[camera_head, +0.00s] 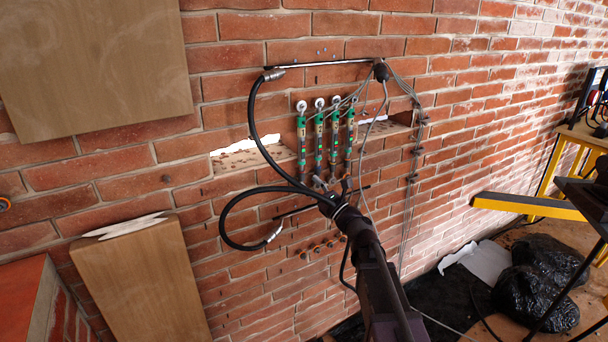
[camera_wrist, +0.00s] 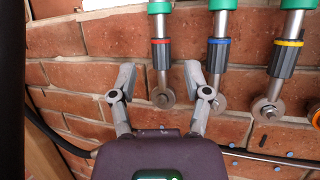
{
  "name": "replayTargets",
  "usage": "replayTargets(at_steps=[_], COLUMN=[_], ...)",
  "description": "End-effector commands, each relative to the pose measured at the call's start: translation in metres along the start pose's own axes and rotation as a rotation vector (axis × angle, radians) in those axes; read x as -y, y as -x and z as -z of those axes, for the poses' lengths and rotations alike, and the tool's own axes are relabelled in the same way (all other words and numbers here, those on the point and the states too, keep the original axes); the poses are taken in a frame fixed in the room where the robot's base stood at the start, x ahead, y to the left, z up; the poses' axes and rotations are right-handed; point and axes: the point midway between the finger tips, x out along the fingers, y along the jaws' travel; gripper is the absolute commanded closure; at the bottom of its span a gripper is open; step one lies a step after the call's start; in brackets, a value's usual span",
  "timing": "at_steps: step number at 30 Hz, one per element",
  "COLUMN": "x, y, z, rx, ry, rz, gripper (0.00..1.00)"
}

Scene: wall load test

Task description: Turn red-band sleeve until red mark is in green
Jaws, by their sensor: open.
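The red-band sleeve (camera_wrist: 161,55) is a dark grey ribbed sleeve with a red ring at its top, on a silver rod in the wrist view. A green collar (camera_wrist: 160,7) is above it and a round metal end below it. My gripper (camera_wrist: 160,75) is open, with one finger on each side of the sleeve's line and visible gaps to both. In the head view my gripper (camera_head: 328,184) is at the lower ends of several upright rods with green parts (camera_head: 301,150). I cannot make out the red mark in either view.
A blue-band sleeve (camera_wrist: 217,55) and a yellow-band sleeve (camera_wrist: 286,58) hang to the right, the blue one close to my right finger. Brick wall (camera_head: 120,165) lies behind. Loose cables (camera_head: 408,180) hang right of the rods. A wooden board (camera_head: 145,280) leans at lower left.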

Motion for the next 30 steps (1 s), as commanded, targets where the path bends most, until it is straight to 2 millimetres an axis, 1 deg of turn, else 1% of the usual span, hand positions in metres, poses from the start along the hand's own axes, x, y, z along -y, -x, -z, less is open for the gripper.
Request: replayTargets(at_steps=[1, 6, 11, 19, 20, 21, 23, 24, 25, 26, 30], x=[0.001, 0.001, 0.0, 0.0, 0.0, 0.0, 0.0, 0.001, 0.0, 0.0, 0.0], y=[-0.009, -0.021, -0.025, -0.025, -0.025, -0.025, -0.025, -0.025, -0.025, -0.025, -0.025], z=[-0.002, -0.001, 0.0, 0.0, 0.0, 0.0, 0.0, 0.0, 0.0, 0.0, 0.0], rx=[0.0, 0.0, 0.0, 0.0, 0.0, 0.0, 0.0, 0.0, 0.0, 0.0, 0.0], ry=[0.0, 0.0, 0.0, 0.0, 0.0, 0.0, 0.0, 0.0, 0.0, 0.0, 0.001], rz=[-0.001, 0.0, 0.001, 0.001, 0.001, 0.001, 0.001, 0.001, 0.001, 0.001, 0.0], gripper=[0.38, 0.38, 0.38, 0.38, 0.44, 0.56, 0.73, 0.85, 0.94, 1.0, 1.0])
